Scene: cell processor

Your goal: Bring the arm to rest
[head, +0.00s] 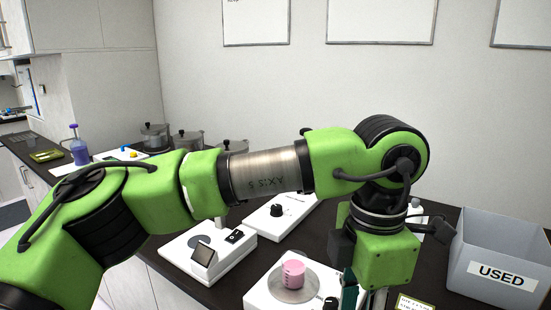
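My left arm (265,175), green with a metal-coloured middle link, reaches in from the left and spans the view above the counter. Its wrist bends down at the right. My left gripper (374,297) hangs below the wrist, pointing down, near the front of the counter. Its fingers are mostly hidden by the green wrist housing and the bottom edge of the picture, so I cannot tell whether it is open or holds anything. My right arm and gripper are not in view.
A white device (262,292) with a pink cylinder (292,274) on its round plate stands just left of my gripper. Other white devices (222,262) (262,223) stand behind it. A grey bin marked USED (480,262) is close on the right. Metal pots (187,142) stand further back.

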